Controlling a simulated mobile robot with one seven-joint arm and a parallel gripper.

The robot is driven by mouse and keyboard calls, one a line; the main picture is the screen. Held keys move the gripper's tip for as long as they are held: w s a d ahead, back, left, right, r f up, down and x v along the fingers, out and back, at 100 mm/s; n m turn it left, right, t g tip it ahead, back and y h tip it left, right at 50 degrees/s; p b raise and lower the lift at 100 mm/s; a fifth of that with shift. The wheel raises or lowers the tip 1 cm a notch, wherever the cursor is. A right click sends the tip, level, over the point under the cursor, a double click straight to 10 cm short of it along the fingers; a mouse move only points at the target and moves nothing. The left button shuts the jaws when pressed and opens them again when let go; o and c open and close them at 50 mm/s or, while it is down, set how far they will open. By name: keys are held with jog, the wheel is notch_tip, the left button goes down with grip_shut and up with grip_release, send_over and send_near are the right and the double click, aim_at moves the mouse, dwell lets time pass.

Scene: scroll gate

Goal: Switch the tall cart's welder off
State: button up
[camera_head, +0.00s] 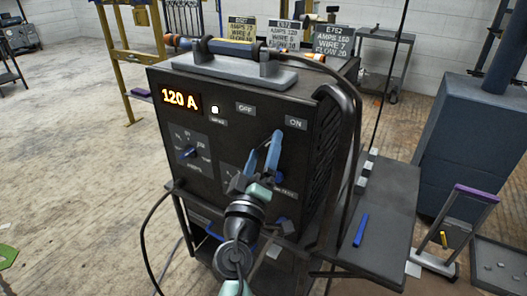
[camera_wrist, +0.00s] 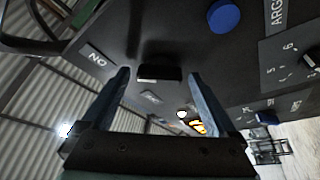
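The black welder (camera_head: 240,140) sits on the cart (camera_head: 384,206). Its display (camera_head: 181,100) reads 120 A in orange, and a small white light (camera_head: 215,110) glows beside it. The panel has an OFF label (camera_head: 245,108) and an ON label (camera_head: 296,123). My gripper (camera_head: 266,143) is in front of the panel, below these labels, with its blue fingers apart and nothing held. In the wrist view a black switch (camera_wrist: 160,73) shows between the open fingertips, near the ON label (camera_wrist: 97,58). I cannot tell if the fingers touch the panel.
A blue knob (camera_wrist: 223,15) and a smaller dial (camera_head: 190,152) are on the panel. A handle (camera_head: 232,46) tops the welder, and a thick black cable runs down its right side. A blue marker (camera_head: 360,229) lies on the side shelf. Open floor is at left.

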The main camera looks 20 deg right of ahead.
jog(key=c, duration=1.2)
jog(key=shift+r+p, duration=0.1)
jog(key=shift+p, duration=0.25)
jog(key=n+p, duration=0.2)
jog(key=p, duration=0.1)
jog(key=n+y+p, duration=0.1)
jog(key=p, duration=0.2)
jog(key=shift+s+r+n, duration=0.1)
jog(key=shift+r+n, duration=0.3)
jog(key=n+y+p, duration=0.1)
jog(key=n+p, duration=0.1)
jog(key=p, duration=0.2)
jog(key=n+g+p, duration=0.1)
jog(key=n+p, duration=0.1)
jog(key=p, duration=0.2)
jog(key=shift+r+n+y, duration=0.2)
jog(key=shift+n+y, duration=0.1)
jog(key=shift+y, duration=0.1)
jog(key=n+g+p, duration=0.2)
jog(key=n+p, duration=0.1)
jog(key=p, duration=0.4)
jog(key=shift+n, duration=0.4)
jog(key=n+g+p, duration=0.1)
jog(key=n+p, duration=0.1)
jog(key=p, duration=0.2)
jog(key=shift+f+n+g, duration=0.15)
jog(key=shift+n+g, duration=0.15)
jog(key=shift+n, duration=0.1)
jog(key=shift+f, duration=0.1)
